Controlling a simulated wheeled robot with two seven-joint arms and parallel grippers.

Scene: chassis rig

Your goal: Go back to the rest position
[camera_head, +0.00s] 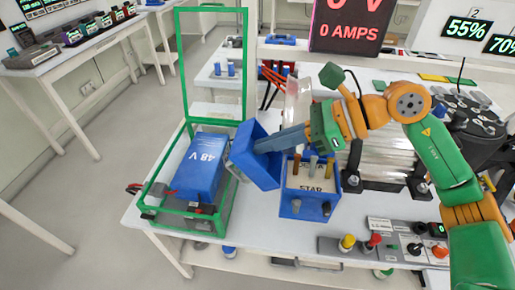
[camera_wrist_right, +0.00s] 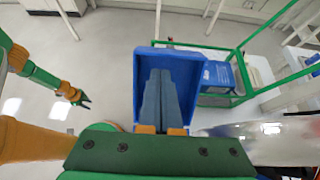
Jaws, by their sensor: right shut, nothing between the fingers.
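My right gripper (camera_head: 262,146) reaches in from the right with its two grey fingers together and nothing between them. Its fingertips overlap the hollow inside of a tilted blue cover (camera_head: 246,166) at the left of a blue terminal box (camera_head: 309,207). In the right wrist view the closed fingers (camera_wrist_right: 161,78) lie in front of the cover's inside (camera_wrist_right: 190,62); I cannot tell whether they touch it. My left gripper (camera_wrist_right: 79,98) shows small at the left of the right wrist view, away from the cover. Its jaw opening is too small to judge.
The box has brass posts and a STAR label. Left of it, a blue 48 V battery (camera_head: 201,163) sits in a green frame (camera_head: 153,186) with its mesh lid (camera_head: 212,65) raised. A control strip (camera_head: 390,246) lies at the table's front. Clear tubes stand behind.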

